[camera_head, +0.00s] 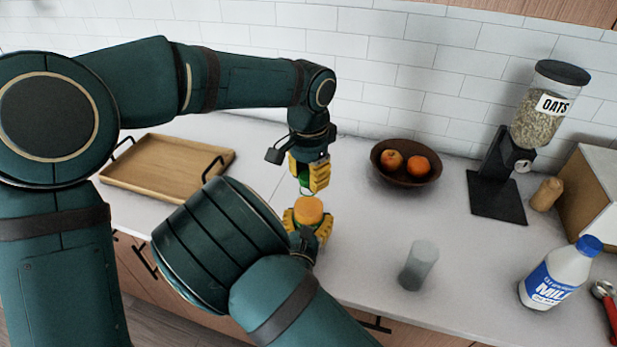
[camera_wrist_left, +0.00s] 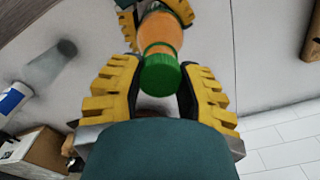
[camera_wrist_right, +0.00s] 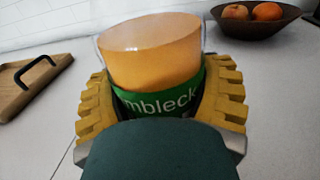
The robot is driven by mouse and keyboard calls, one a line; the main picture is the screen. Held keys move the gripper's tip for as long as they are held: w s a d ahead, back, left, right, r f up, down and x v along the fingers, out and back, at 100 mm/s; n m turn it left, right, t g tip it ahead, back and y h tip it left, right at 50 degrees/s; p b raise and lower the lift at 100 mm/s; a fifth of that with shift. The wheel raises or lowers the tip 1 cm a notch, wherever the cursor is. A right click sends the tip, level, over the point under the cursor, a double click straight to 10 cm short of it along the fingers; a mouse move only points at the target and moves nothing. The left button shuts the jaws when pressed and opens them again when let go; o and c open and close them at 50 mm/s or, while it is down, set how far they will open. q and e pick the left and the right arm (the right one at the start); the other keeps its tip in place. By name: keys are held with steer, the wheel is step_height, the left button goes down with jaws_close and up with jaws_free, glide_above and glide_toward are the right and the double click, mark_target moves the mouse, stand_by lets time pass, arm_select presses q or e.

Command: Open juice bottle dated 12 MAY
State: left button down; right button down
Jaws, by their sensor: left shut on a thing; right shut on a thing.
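No date is readable. My right gripper (camera_head: 309,225) is shut around the bottle's body; its fingers also flank the bottle in the right wrist view (camera_wrist_right: 158,110). My left gripper (camera_head: 311,176) is above, shut on the green cap (camera_wrist_left: 160,74). The cap is in line with the bottle's neck in the left wrist view; I cannot tell whether it is seated or loose.
A wooden tray (camera_head: 122,182) is at left. A bowl of fruit (camera_head: 405,176) is behind right. A grey cup (camera_head: 418,265), milk bottle (camera_head: 560,274), oats dispenser (camera_head: 537,115) and wooden box (camera_head: 592,185) stand to the right. Counter between the bottle and cup is clear.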

mark_target(308, 175)
arm_select(q)
steer(key=shift+r, duration=0.3)
steer(key=shift+r, duration=2)
arm_select(e)
jaws_free()
